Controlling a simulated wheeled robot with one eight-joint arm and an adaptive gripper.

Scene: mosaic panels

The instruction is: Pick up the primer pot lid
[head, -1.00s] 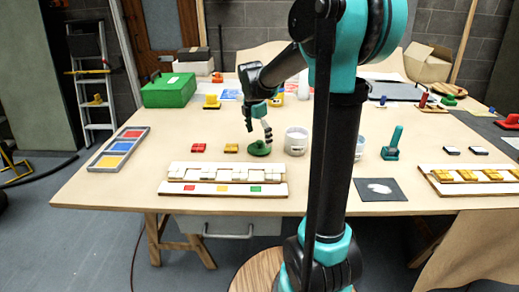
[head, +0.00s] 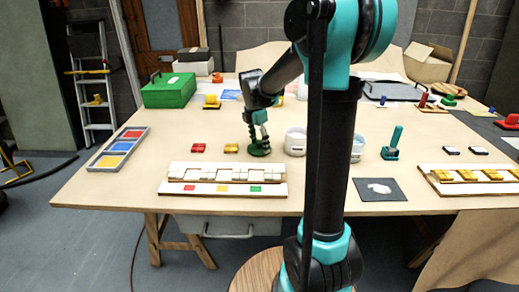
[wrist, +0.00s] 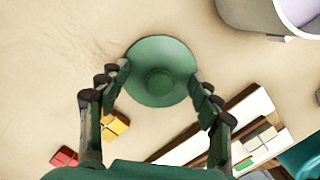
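The primer pot lid is a round green disc with a small knob (head: 259,152), lying flat on the table. In the wrist view the lid (wrist: 162,55) is at the upper middle. My gripper (head: 258,142) is right over the lid, pointing down. In the wrist view my gripper (wrist: 161,80) is open, with one finger at the lid's left side and the other at its right. The fingertips are close to the rim; I cannot tell if they touch it. The open whitish pot (head: 295,141) stands just right of the lid, and its rim (wrist: 243,14) shows at top right in the wrist view.
Yellow tiles (head: 231,148) and red tiles (head: 198,148) lie left of the lid. A white panel frame (head: 222,189) lies in front of it. A teal-handled tool (head: 392,146) stands farther right.

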